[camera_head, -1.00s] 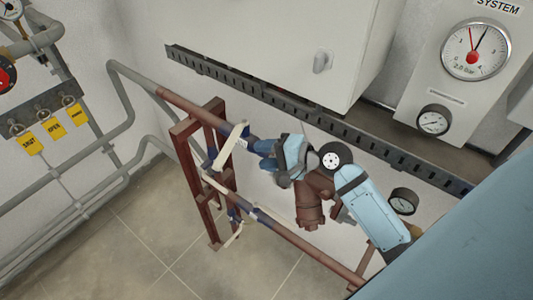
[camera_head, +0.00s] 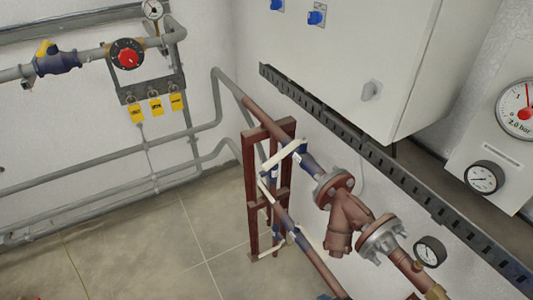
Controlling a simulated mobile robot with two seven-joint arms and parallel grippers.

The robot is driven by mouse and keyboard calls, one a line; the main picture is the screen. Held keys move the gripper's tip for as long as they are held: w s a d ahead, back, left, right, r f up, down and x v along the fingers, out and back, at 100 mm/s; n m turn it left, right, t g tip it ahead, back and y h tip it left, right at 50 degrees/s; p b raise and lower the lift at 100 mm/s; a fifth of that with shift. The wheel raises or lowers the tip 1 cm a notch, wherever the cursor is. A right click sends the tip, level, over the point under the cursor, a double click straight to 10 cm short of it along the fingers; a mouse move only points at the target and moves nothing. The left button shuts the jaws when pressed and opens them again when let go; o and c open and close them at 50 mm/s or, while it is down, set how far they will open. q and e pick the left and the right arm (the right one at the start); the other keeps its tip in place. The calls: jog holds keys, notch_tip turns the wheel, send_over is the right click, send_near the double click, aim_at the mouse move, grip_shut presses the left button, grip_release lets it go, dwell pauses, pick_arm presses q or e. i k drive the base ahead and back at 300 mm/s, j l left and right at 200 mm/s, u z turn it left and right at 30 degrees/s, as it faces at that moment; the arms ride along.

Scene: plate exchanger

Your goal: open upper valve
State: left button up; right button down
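The upper valve (camera_head: 309,163) has a dark blue body on the upper red-brown pipe, just left of a flanged strainer. Its pale lever (camera_head: 284,154) slants up to the right, across the line of the pipe, in front of the red-brown stand. A lower valve (camera_head: 291,229) with pale levers sits on the lower pipe, below the upper one. Neither of my grippers shows in this view, so whether they are open or shut is not seen.
The red-brown stand (camera_head: 249,180) carries both pipes. The flanged strainer (camera_head: 346,219) and a small gauge (camera_head: 430,252) lie to the right. A white cabinet (camera_head: 352,62) hangs above a slotted dark rail (camera_head: 345,140).

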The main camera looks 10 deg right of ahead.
aim_at(273, 161)
jog(key=i+j+z, duration=0.1)
jog(key=z, duration=0.25)
jog(key=i+j+z, duration=0.3)
jog(key=l, duration=0.1)
